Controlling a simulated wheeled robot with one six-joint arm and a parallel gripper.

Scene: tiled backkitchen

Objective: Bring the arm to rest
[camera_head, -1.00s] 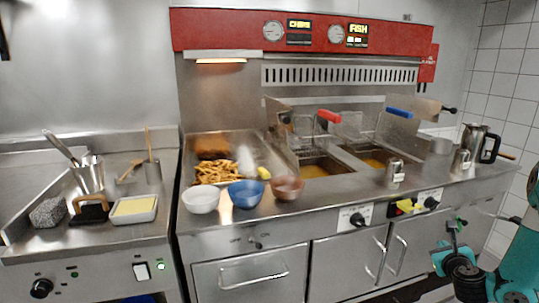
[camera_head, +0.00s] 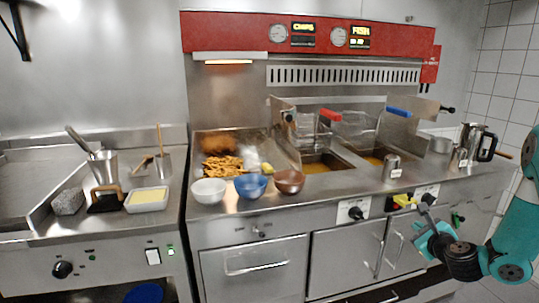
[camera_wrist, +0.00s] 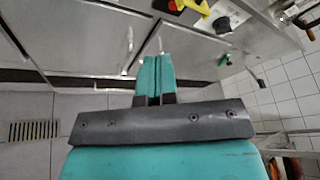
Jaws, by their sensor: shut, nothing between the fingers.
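My gripper (camera_head: 428,235) is at the lower right in the head view, in front of the fryer cabinet and below the counter edge. My teal and black arm (camera_head: 505,250) comes in from the right edge. In the wrist view the two teal fingers of my gripper (camera_wrist: 154,75) lie side by side, shut, with nothing between them. The cabinet doors (camera_wrist: 85,40) are beyond the fingertips, and the fingers seem clear of them.
The fryer counter holds a white bowl (camera_head: 208,191), a blue bowl (camera_head: 250,187), a brown bowl (camera_head: 289,181) and a steel jug (camera_head: 470,143). A black knob (camera_head: 355,213) and a yellow item (camera_head: 404,201) are on the front panel near my gripper. A tiled wall (camera_head: 510,95) stands right.

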